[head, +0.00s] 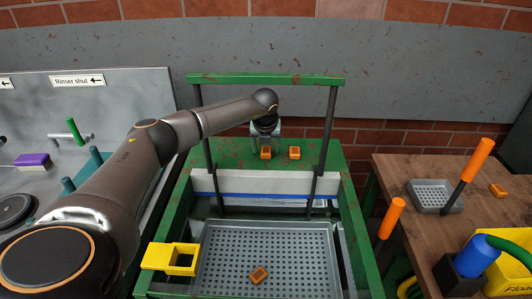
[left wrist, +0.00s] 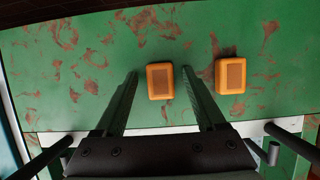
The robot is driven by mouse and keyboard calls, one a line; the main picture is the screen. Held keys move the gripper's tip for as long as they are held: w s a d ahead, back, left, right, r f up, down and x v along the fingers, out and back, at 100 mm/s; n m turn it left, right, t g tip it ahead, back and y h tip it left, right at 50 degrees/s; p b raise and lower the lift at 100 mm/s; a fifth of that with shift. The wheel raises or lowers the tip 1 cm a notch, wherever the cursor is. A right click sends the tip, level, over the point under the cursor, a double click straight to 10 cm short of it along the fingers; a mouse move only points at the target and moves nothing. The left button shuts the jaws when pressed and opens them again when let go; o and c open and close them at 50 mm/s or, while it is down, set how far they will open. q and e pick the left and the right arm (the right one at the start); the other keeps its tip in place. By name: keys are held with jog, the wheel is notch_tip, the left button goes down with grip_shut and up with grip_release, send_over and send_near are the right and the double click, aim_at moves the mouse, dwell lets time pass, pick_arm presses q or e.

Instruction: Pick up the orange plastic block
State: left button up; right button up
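An orange plastic block (head: 265,153) lies on the far green belt surface (head: 215,160). A second orange block (head: 294,153) lies just to its right. My left gripper (head: 266,146) is over the left one of these blocks. In the left wrist view my left gripper (left wrist: 159,74) is open, and the nearer block (left wrist: 160,81) shows between its two fingers, with gaps on both sides. The second block (left wrist: 230,75) is outside the right finger. Height above the block is hard to tell. My right gripper is not in view.
A perforated grey tray (head: 310,240) in front holds another orange block (head: 259,275). A green frame bar (head: 265,79) spans above the belt. A wooden table (head: 400,180) at right carries a small grey tray (head: 436,209), another orange block (head: 498,190) and a yellow bin (head: 510,267).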

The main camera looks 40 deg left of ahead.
aim_at(266, 147)
pick_arm(q)
grip_shut()
dwell(0.3)
jog(key=shift+r, duration=0.1)
jog(key=shift+r, duration=0.5)
notch_tip(266, 147, up, 2)
jog(key=shift+d+r, duration=0.1)
jog(key=shift+r, duration=0.1)
jog(key=s+d+r+b, duration=0.2)
jog(key=s+d+r, duration=0.7)
jog(key=s, duration=0.1)
jog(key=shift+s+d+r, duration=0.15)
jog(key=shift+d+r, duration=0.05)
jog(key=shift+r, duration=0.05)
